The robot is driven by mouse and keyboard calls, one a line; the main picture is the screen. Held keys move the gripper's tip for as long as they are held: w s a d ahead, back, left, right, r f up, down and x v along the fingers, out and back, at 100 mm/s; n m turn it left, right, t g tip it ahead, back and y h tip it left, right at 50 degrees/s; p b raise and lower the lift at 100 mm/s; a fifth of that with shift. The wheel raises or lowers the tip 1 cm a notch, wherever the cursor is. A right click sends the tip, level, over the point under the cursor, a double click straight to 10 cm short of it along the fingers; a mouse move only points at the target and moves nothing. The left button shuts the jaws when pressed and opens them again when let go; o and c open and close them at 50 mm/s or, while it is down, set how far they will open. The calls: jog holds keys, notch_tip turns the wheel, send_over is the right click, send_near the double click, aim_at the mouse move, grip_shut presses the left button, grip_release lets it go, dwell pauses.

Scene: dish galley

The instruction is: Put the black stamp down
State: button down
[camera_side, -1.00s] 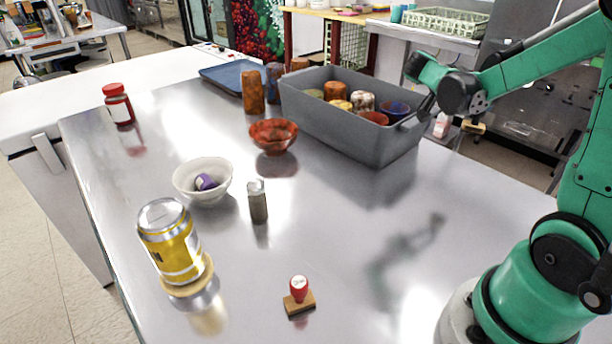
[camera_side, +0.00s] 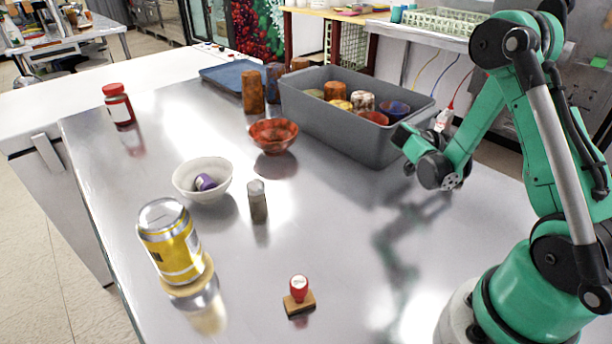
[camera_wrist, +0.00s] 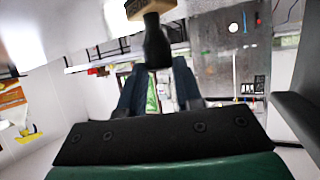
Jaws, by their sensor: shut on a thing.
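The black stamp shows in the wrist view, with a dark handle (camera_wrist: 157,45) and a wooden base (camera_wrist: 150,9). My gripper (camera_wrist: 158,68) is shut on the handle, and the base points away from the palm. In the side view my wrist (camera_side: 438,170) is over the table's right part, just right of the grey bin; the fingers and the black stamp are hidden there. A second stamp, with a red handle (camera_side: 299,287) on a wooden base, stands upright at the front of the metal table (camera_side: 350,235).
The grey bin (camera_side: 340,128) holds several cups and bowls. A red bowl (camera_side: 273,136), a white bowl (camera_side: 190,187) with a purple item inside, a shaker (camera_side: 257,202) and a yellow can (camera_side: 170,243) stand leftward. The table right of the shaker is clear.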

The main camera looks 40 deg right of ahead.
jog(key=c, duration=0.6)
grip_release()
jog(key=w+a+r+n+t+y, duration=0.1)
jog(key=a+r+n+t+y, duration=0.2)
jog(key=a+n, duration=0.4)
jog(key=w+a+r+n+t+y, duration=0.2)
jog(key=a+n+t+y, duration=0.3)
jog(key=a+n, duration=0.3)
jog(key=w+a+r+n+t+y, duration=0.2)
jog(key=a+r+n+t+y, duration=0.2)
jog(key=a+n, duration=0.3)
jog(key=a, duration=0.5)
jog(key=shift+a+r, duration=0.2)
jog(key=shift+a, duration=0.05)
